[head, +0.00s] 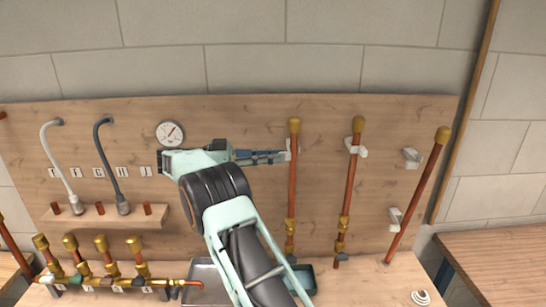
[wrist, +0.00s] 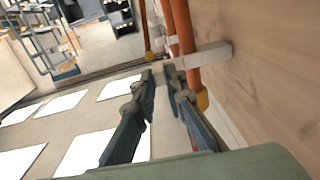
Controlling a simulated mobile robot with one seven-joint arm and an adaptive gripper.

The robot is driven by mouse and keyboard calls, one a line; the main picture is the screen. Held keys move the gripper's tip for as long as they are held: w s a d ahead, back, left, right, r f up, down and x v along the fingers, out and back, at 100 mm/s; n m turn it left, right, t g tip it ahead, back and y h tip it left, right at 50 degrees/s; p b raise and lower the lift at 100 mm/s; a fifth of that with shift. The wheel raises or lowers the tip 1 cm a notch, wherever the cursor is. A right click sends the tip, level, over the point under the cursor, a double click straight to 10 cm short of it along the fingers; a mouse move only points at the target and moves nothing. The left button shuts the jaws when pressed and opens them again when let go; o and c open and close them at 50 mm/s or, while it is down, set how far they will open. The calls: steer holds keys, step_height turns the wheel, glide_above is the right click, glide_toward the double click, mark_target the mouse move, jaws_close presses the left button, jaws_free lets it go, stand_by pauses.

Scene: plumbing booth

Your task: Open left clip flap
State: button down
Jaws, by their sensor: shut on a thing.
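The left copper pipe (head: 291,195) stands upright against the wooden board, with a brass cap on top. The pale left clip (head: 295,148) is around its upper part, partly hidden by my fingertips. In the wrist view the clip (wrist: 212,57) reaches from the board to the pipe (wrist: 184,42). My gripper (head: 284,156) comes in from the left, its fingers level with the clip. In the wrist view my gripper (wrist: 160,76) has its fingertips close together around the small pale flap (wrist: 158,68) at the clip's front. The flap's exact angle is hard to tell.
A middle pipe (head: 350,190) stands at another clip (head: 358,151). A right pipe (head: 415,198) leans beside two clips. A gauge (head: 170,133), two hoses and a brass-capped manifold (head: 120,283) are on the left. A dark tray (head: 304,279) lies below.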

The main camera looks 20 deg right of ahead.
steer(key=shift+d+r, duration=0.1)
steer(key=shift+r, duration=0.15)
steer(key=c, duration=2)
jaws_free()
steer(key=shift+f, duration=0.1)
steer(key=shift+o, duration=0.2)
steer(key=v, duration=0.7)
steer(key=shift+a, duration=0.3)
steer(key=shift+w, duration=0.1)
